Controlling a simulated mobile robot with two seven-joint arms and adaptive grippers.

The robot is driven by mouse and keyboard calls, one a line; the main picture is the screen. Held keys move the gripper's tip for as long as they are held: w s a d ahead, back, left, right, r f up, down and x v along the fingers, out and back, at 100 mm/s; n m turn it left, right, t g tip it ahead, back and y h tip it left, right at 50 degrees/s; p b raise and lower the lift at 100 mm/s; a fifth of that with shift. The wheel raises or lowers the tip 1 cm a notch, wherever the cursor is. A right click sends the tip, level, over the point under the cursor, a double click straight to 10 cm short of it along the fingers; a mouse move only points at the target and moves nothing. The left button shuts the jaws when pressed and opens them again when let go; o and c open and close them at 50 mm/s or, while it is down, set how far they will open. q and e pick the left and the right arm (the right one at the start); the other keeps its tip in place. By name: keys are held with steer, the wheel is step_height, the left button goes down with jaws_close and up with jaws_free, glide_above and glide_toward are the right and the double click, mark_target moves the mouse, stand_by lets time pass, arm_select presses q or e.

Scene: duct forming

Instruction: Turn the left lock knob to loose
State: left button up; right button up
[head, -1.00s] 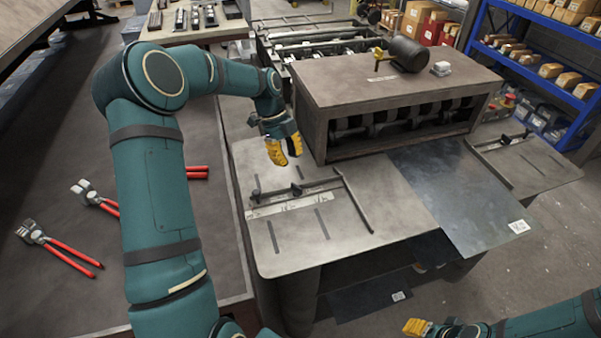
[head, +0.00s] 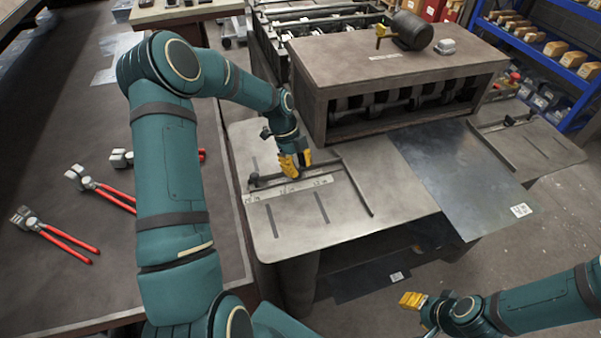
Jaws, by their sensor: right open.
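A scaled fence bar (head: 290,187) lies on the left wing of the machine table (head: 375,175). One dark lock knob (head: 253,179) stands at its left end. A second knob farther right along the bar is hidden behind my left gripper (head: 294,174). The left gripper points down with its yellow fingers right at that hidden knob's place. I cannot tell whether the fingers touch or surround it. My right gripper (head: 411,300) is open and empty at the lower right, away from the table.
The brown-topped roller housing (head: 400,65) stands just behind the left gripper, with a dark motor (head: 411,31) on top. A dark metal sheet (head: 460,175) lies to the right. Red-handled pliers (head: 65,238) lie on the left bench (head: 60,290).

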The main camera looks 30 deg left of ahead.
arm_select(q)
steer(key=shift+x, duration=1.15)
jaws_close()
steer(key=shift+w+f+n+t+b, duration=0.1)
steer(key=shift+n+t+b, duration=0.3)
steer(key=shift+n, duration=0.4)
jaws_free()
